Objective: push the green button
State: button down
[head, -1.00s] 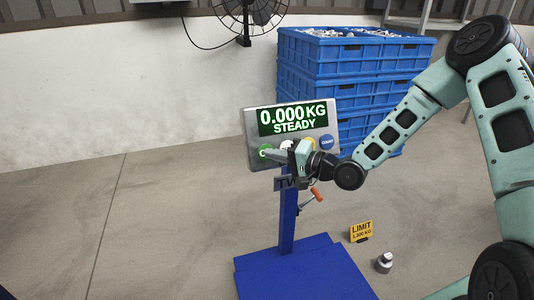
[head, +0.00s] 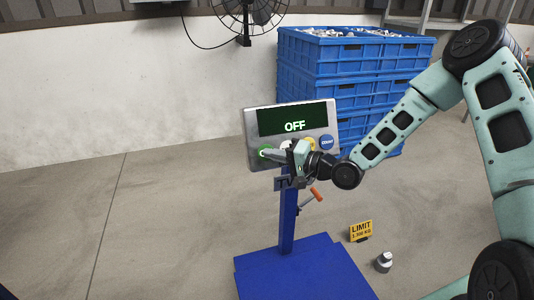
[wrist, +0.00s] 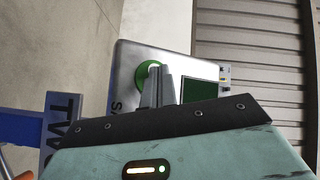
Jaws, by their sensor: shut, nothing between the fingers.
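The green button (head: 265,151) sits at the lower left of the scale's grey display panel (head: 252,125). The dark screen (head: 280,118) reads OFF. My gripper (head: 268,153) is shut and empty, its fingertips over the green button in the head view. In the wrist view the shut fingers (wrist: 155,75) reach the green button (wrist: 144,72) and cover part of it. They look to be touching it, but how far it is pressed cannot be told.
A white, a yellow and a blue button (head: 326,141) lie to the right along the panel. The blue post (head: 287,220) rises from the blue platform (head: 295,270). A yellow limit sign (head: 361,230) and a metal weight (head: 383,262) stand on the floor. Blue crates (head: 345,60) are stacked behind.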

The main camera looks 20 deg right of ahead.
jog(key=shift+s+r+p, duration=0.2)
jog(key=shift+s+p, duration=0.15)
jog(key=shift+s, duration=0.05)
jog(key=s+r+p, duration=0.2)
jog(key=s+p, duration=0.1)
jog(key=s, duration=0.2)
jog(key=shift+s+r, duration=0.2)
jog(key=shift+s, duration=0.05)
dwell(0.5)
